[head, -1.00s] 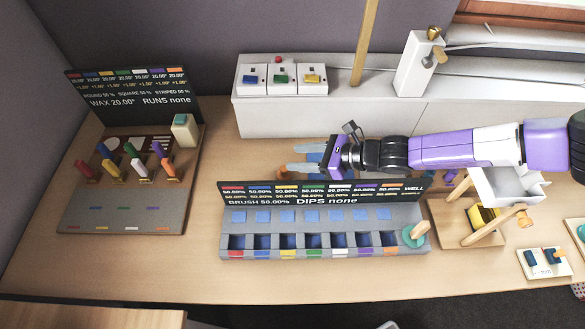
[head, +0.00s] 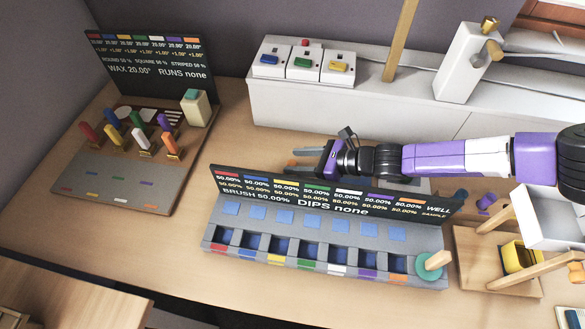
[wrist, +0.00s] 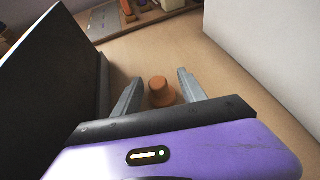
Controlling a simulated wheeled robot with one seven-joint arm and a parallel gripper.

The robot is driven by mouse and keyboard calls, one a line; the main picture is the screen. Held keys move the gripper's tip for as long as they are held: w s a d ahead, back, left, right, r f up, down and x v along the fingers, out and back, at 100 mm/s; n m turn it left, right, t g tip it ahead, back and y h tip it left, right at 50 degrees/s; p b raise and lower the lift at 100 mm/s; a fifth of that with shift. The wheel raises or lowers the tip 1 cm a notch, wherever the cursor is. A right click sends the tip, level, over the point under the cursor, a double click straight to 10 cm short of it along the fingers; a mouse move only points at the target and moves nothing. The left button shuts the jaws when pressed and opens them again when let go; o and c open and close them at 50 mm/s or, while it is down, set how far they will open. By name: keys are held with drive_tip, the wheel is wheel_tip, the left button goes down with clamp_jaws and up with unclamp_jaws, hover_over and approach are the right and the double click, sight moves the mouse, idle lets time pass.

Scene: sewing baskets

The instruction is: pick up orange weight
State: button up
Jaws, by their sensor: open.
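The orange weight (wrist: 161,91) is a small knobbed piece standing on the wooden table in the wrist view. My gripper (wrist: 159,80) is open, with one grey finger on each side of the weight and a visible gap to each. In the head view, my gripper (head: 291,158) reaches left behind the dips board, its fingers apart.
The dips board (head: 325,205) stands close in front of my gripper; its dark back (wrist: 55,75) fills the left of the wrist view. A white ledge (head: 350,106) with switches (head: 305,64) runs behind. The wax rack (head: 115,190) stands at left.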

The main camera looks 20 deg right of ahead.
sight(293, 164)
drive_tip(key=x, duration=0.4)
drive_tip(key=shift+s+a+f, duration=0.15)
drive_tip(key=shift+s, duration=0.15)
drive_tip(key=shift+w+a+f, duration=0.25)
drive_tip(key=shift+w+a, duration=0.1)
drive_tip(key=shift+w, duration=0.1)
drive_tip(key=shift+c, duration=0.4)
clamp_jaws()
